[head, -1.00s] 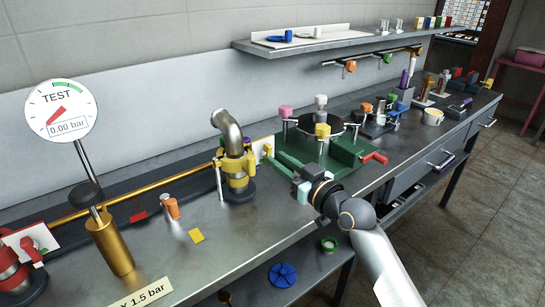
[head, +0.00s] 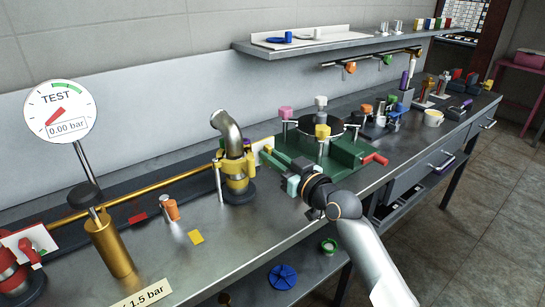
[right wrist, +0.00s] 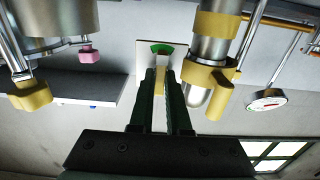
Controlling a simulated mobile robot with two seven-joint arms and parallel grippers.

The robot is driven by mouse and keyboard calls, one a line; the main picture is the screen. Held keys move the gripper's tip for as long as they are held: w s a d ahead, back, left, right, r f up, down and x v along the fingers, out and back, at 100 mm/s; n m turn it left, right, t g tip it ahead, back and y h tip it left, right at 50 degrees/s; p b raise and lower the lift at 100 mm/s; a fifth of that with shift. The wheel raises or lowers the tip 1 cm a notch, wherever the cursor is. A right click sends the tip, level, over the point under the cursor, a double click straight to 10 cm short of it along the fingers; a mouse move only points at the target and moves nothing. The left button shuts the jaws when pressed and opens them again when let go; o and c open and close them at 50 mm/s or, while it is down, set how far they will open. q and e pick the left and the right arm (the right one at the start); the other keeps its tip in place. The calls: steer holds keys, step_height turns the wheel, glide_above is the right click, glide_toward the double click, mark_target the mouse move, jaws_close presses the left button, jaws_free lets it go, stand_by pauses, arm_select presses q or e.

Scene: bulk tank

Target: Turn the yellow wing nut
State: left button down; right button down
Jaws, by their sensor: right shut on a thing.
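The yellow wing nut (right wrist: 160,77) shows between my right fingertips (right wrist: 163,80) in the right wrist view, where the picture is upside down. Behind it is a white plate (right wrist: 146,56) with a green arc. In the head view the white plate (head: 257,152) stands between the yellow-clamped pipe and the green fixture. My right gripper (head: 275,163) reaches to it from the front right and is shut on the wing nut. The fingers hide most of the nut. My left gripper is not in view.
A bent metal pipe with a yellow clamp (head: 237,170) stands close left of the gripper. The green fixture (head: 345,155) with pink, grey and yellow knobs stands close right, with a red handle (head: 375,158). The bench front (head: 200,265) is mostly clear.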

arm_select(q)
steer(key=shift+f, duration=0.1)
arm_select(e)
steer(key=shift+f+n, duration=0.1)
steer(key=shift+n, duration=0.2)
arm_select(q)
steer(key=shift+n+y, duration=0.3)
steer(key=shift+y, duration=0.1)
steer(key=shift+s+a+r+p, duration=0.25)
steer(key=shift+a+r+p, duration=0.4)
steer(key=shift+p, duration=0.55)
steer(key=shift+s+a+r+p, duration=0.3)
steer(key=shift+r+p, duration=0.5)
steer(key=shift+p, duration=0.45)
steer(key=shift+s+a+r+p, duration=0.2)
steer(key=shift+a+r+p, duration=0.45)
steer(key=shift+p, duration=0.55)
arm_select(e)
steer(key=shift+f+n, duration=0.15)
steer(key=shift+n, duration=5.45)
steer(key=shift+f+n, duration=0.15)
steer(key=shift+n, duration=5.45)
steer(key=shift+f+n, duration=0.15)
steer(key=shift+n, duration=5.45)
